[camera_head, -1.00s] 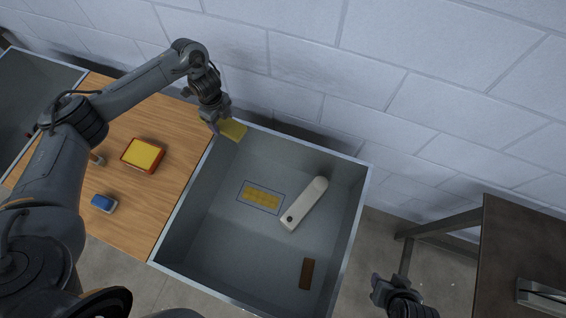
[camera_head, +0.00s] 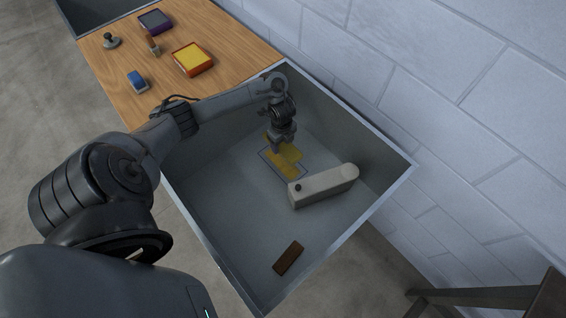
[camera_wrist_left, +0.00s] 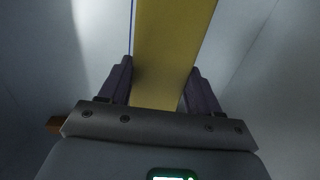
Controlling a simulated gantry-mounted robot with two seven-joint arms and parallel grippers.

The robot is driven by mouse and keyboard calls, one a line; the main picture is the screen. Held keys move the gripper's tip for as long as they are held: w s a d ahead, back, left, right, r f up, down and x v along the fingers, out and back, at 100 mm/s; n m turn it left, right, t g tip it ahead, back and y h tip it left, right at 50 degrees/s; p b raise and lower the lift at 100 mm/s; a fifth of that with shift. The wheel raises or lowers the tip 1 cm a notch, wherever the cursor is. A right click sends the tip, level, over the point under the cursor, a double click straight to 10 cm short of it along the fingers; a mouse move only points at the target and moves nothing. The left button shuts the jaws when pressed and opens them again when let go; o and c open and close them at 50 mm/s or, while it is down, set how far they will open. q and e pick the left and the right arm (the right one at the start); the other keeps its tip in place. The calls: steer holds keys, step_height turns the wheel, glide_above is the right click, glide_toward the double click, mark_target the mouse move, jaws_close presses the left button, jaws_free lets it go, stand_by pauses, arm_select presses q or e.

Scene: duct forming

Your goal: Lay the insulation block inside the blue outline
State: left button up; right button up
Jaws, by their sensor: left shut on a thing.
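My left gripper (camera_head: 276,149) is down inside the grey duct, shut on the yellow insulation block (camera_head: 291,152). In the left wrist view the block (camera_wrist_left: 172,50) runs lengthwise between the two fingers (camera_wrist_left: 158,88). The block is over or at the outline's far part. I cannot tell whether it touches the floor. In the left wrist view a blue line (camera_wrist_left: 132,18) shows just left of the block. My right gripper is out of view.
A long whitish bar (camera_head: 325,187) lies close to the right of the outline. A brown block (camera_head: 288,258) lies near the duct's front. The duct walls (camera_head: 383,196) rise around. A wooden table (camera_head: 225,45) holds an orange-yellow tray (camera_head: 192,59) and a blue item (camera_head: 138,80).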

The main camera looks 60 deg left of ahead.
arm_select(q)
steer(key=b, duration=0.3)
glide_above(282, 163)
step_height(282, 163, down, 5)
steer(key=shift+f, duration=0.15)
step_height(282, 163, down, 5)
steer(key=shift+f+b, duration=0.1)
steer(key=shift+b, duration=0.9)
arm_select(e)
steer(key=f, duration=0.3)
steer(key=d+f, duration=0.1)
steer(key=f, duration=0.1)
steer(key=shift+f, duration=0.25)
arm_select(q)
steer(key=shift+w+a, duration=0.1)
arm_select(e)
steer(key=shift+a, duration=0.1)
arm_select(q)
steer(key=shift+f, duration=0.15)
steer(key=o, duration=1)
steer(key=shift+o, duration=0.2)
step_height(282, 163, up, 11)
steer(key=p, duration=0.6)
steer(key=shift+r+p, duration=0.4)
steer(key=shift+r, duration=0.3)
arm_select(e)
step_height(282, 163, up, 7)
